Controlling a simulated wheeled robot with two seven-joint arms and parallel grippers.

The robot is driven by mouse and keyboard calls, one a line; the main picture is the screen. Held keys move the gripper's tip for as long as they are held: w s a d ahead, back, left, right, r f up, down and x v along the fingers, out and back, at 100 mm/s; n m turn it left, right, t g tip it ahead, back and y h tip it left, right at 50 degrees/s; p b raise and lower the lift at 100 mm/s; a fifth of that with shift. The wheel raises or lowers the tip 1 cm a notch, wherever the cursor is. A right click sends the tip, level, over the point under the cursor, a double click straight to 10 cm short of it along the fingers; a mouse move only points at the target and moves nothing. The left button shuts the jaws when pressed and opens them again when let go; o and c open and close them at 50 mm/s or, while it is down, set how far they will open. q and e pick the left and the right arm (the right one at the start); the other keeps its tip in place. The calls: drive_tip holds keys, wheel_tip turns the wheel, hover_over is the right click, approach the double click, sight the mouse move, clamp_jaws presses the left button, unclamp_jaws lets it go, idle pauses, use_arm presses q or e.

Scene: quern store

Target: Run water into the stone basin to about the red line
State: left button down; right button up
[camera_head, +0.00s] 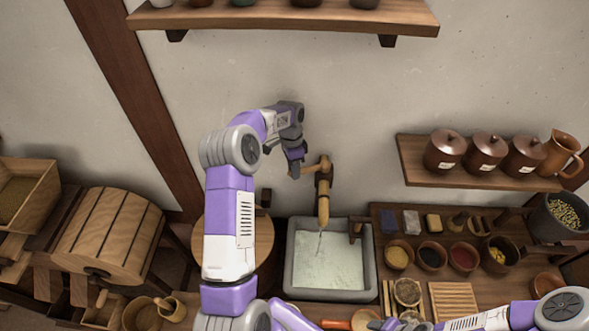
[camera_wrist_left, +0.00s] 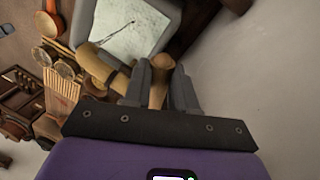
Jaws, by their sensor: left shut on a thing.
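The grey stone basin (camera_head: 331,295) stands under the wooden spout (camera_head: 323,208). A thin stream runs from the spout into pale water (camera_head: 330,262) that covers the basin floor. The stream and water also show in the left wrist view, inside the basin (camera_wrist_left: 84,22). I cannot make out the red line. My left gripper (camera_head: 295,170) is at the tap. Its two fingers (camera_wrist_left: 161,88) are shut on the wooden tap handle (camera_wrist_left: 161,64). My right gripper (camera_head: 395,324) is low at the front, right of the basin, and its jaws are unclear.
A round wooden top (camera_head: 262,245) is left of the basin. To the right, a wooden rack (camera_head: 388,218) holds bowls of coloured powder. A shelf (camera_head: 420,176) with lidded jars and a jug is on the wall. A slatted wooden drum (camera_head: 108,232) stands at the left.

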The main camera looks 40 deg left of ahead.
use_arm(q)
drive_tip(key=c, duration=0.9)
unclamp_jaws()
drive_tip(key=r, duration=0.5)
drive_tip(key=a+r, duration=0.1)
drive_tip(key=r, duration=0.1)
drive_tip(key=shift+w+a+r+b, duration=0.1)
drive_tip(key=shift+w+r+b, duration=0.2)
drive_tip(key=shift+w, duration=0.1)
